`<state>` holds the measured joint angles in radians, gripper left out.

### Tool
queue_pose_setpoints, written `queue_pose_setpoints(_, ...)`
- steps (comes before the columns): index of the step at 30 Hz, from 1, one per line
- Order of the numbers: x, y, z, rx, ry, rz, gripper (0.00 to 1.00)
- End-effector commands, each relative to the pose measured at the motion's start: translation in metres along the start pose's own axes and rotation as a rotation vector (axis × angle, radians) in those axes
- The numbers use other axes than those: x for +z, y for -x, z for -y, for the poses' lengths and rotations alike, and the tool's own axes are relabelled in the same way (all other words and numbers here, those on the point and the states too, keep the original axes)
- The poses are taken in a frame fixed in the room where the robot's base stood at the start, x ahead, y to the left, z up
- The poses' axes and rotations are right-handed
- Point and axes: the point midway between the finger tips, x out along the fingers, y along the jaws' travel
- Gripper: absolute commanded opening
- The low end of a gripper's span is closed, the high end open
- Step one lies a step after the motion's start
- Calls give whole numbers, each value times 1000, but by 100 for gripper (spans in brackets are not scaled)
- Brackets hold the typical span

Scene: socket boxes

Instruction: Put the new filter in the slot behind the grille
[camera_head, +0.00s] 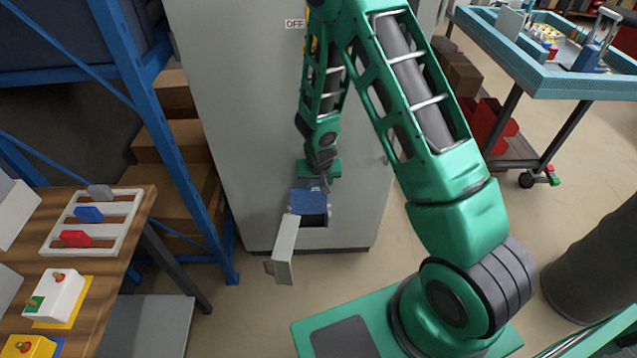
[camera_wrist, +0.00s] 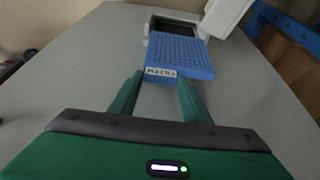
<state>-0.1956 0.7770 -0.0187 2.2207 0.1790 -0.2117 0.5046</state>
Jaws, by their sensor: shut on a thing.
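The blue filter (camera_head: 307,202) is held at the front of the slot (camera_head: 316,221) low on the grey cabinet. In the wrist view the filter (camera_wrist: 184,55) has a ribbed face and a white lettered label on its near end. My gripper (camera_head: 316,186) is shut on that labelled end; its green fingers (camera_wrist: 160,80) sit on either side. The far end of the filter is at the dark framed slot (camera_wrist: 180,28); I cannot tell whether it is inside. The grille door (camera_head: 285,250) stands swung open to the left, and also shows in the wrist view (camera_wrist: 226,15).
The grey cabinet (camera_head: 240,120) fills the middle, with an OFF sign. A blue rack (camera_head: 186,150) with cardboard boxes stands at left. A wooden bench (camera_head: 117,262) holds a white slotted tray (camera_head: 129,203). A teal-topped table (camera_head: 545,80) is at right.

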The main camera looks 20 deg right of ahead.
Motion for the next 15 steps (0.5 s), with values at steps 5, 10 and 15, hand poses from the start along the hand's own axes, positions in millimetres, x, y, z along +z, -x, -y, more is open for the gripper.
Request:
queue_pose_setpoints(5, 0, -1, 0, 0, -1, 0, 23)
queue_pose_setpoints(10, 0, -1, 0, 0, -1, -1, 23)
queue_pose_setpoints(15, 1, -3, 0, 0, -1, 0, 23)
